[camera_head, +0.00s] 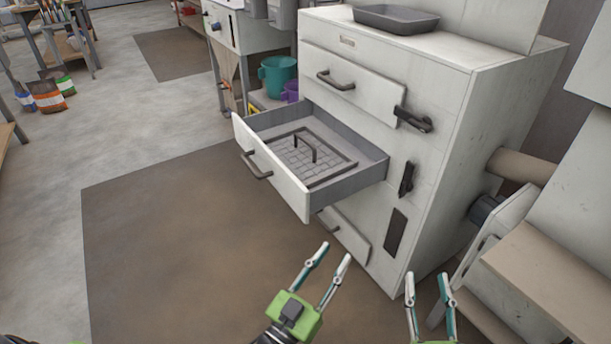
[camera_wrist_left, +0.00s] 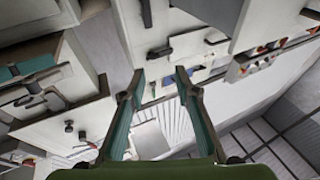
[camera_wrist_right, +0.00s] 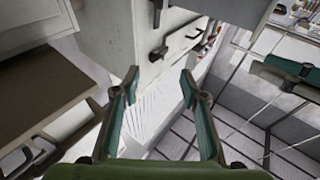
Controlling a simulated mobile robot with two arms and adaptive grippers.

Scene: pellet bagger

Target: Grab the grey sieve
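The grey sieve (camera_head: 313,158) lies flat inside the pulled-out drawer (camera_head: 350,184) of the white cabinet. My right gripper (camera_head: 428,286) is open and empty at the lower right, near the cabinet's front corner. Its open fingers also show in the right wrist view (camera_wrist_right: 160,90).
A grey tray (camera_head: 396,19) sits on the cabinet top. Dark latches (camera_head: 414,119) stick out from the cabinet front right of the drawer. A beige ledge (camera_head: 560,285) is at the far right. A teal bucket (camera_head: 278,75) stands behind the drawer.

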